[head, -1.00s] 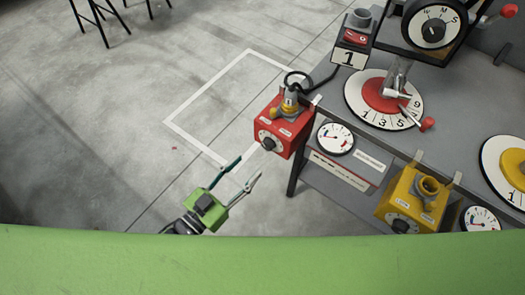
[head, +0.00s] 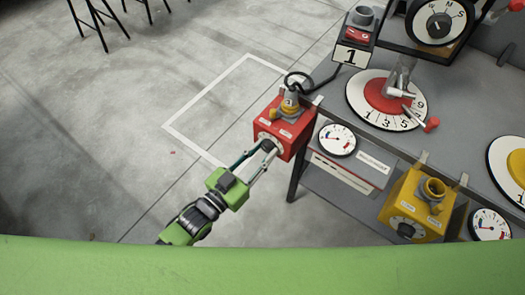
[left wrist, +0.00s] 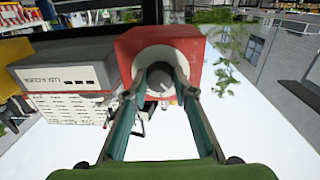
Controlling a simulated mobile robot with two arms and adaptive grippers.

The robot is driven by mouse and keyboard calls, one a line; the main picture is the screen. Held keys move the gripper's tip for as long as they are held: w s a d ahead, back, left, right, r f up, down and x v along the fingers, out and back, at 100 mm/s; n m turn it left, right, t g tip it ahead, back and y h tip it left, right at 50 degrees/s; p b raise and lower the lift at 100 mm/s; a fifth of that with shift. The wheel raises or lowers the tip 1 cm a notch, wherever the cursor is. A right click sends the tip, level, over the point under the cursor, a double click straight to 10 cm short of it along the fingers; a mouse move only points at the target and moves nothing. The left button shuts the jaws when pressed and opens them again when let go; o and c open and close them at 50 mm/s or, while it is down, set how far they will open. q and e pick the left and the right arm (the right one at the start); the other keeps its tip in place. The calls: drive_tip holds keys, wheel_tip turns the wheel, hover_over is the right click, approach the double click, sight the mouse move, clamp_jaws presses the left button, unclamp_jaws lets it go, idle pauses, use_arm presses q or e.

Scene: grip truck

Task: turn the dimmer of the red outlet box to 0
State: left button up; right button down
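The red outlet box (head: 285,122) hangs at the left edge of the grey table, with a grey and yellow socket on top. Its dimmer (head: 267,146) is a dark round knob on a white dial on the front face. My left gripper (head: 266,147) is at this dial with its fingers drawn inward, one on each side of the knob. In the left wrist view the red box (left wrist: 135,46) is straight ahead and the dimmer knob (left wrist: 160,82) fills the gap between the fingertips. The fingers cover much of the dial, so its setting cannot be read. My right gripper is not in view.
A yellow outlet box (head: 408,202) hangs farther right on the table edge, with gauges nearby. A red-and-white numbered dial (head: 378,98) lies on the table (head: 455,107). A black cable loops above the red box. Open floor lies left.

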use_arm(q)
drive_tip(key=shift+n, duration=0.3)
drive_tip(key=n, duration=0.3)
drive_tip(key=shift+n, duration=2.2)
drive_tip(key=shift+d, duration=0.1)
drive_tip(key=o, duration=1.1)
drive_tip(key=shift+s+f, duration=0.1)
drive_tip(key=shift+s, duration=0.05)
drive_tip(key=v, duration=1.2)
drive_tip(key=shift+f, duration=0.1)
